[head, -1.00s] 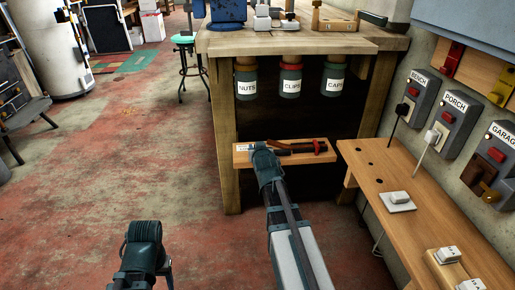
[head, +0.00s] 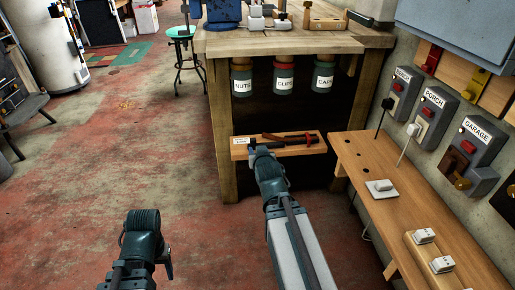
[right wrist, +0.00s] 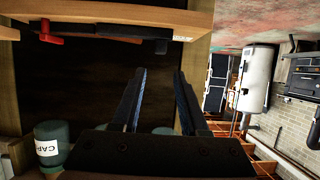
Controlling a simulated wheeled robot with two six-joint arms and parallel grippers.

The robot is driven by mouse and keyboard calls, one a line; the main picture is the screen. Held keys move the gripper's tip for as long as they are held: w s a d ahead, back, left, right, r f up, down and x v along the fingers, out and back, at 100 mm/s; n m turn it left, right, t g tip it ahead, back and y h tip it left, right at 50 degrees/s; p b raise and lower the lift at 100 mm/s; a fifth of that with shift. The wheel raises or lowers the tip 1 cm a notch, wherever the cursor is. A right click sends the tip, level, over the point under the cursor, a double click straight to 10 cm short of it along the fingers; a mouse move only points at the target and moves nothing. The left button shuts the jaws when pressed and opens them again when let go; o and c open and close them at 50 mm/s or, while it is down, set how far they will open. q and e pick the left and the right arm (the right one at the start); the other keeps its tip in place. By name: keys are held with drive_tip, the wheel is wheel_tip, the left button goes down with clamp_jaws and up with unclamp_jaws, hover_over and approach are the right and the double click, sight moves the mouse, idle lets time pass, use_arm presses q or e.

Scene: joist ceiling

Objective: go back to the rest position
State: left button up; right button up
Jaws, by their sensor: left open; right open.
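My left gripper (head: 166,262) is low at the left in the head view, above bare floor and away from the bench. Its jaws are small there, and nothing shows held. My right arm reaches toward the small wooden shelf (head: 305,150) under the workbench, and its wrist (head: 265,170) is just in front of the shelf's near edge. In the right wrist view the right gripper (right wrist: 159,72) has its two dark fingers apart with nothing between them. A red-handled tool (head: 300,137) lies on the shelf; it also shows in the right wrist view (right wrist: 50,40).
Jars marked NUTS (head: 242,77), CLIPS (head: 284,77) and CAPS (head: 323,77) hang under the workbench top (head: 290,42). A low wooden ledge (head: 400,215) with plugs runs along the right wall beneath switch boxes (head: 436,112). The floor at left (head: 90,190) is open; a stool (head: 182,55) stands behind.

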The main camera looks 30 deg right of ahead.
idle(0.4)
drive_tip(key=s+a+f+n+g+y+p, duration=0.1)
drive_tip(key=s+a+f+n+g+y, duration=0.2)
drive_tip(key=a, duration=0.6)
drive_tip(key=s+a+f+n+g+p, duration=0.1)
drive_tip(key=s+a+f+g, duration=0.15)
drive_tip(key=a+f, duration=0.45)
drive_tip(key=s+a+n+g+p, duration=0.2)
drive_tip(key=s+a+n+g, duration=0.35)
drive_tip(key=s+a, duration=0.8)
wheel_tip(320, 180, up, 39)
drive_tip(key=s+m+g+p, duration=0.1)
drive_tip(key=m+p, duration=0.1)
drive_tip(key=p, duration=3.6)
drive_tip(key=shift+f+g, duration=0.2)
drive_tip(key=shift+g, duration=0.2)
drive_tip(key=shift+s+d, duration=0.1)
drive_tip(key=shift+d, duration=0.15)
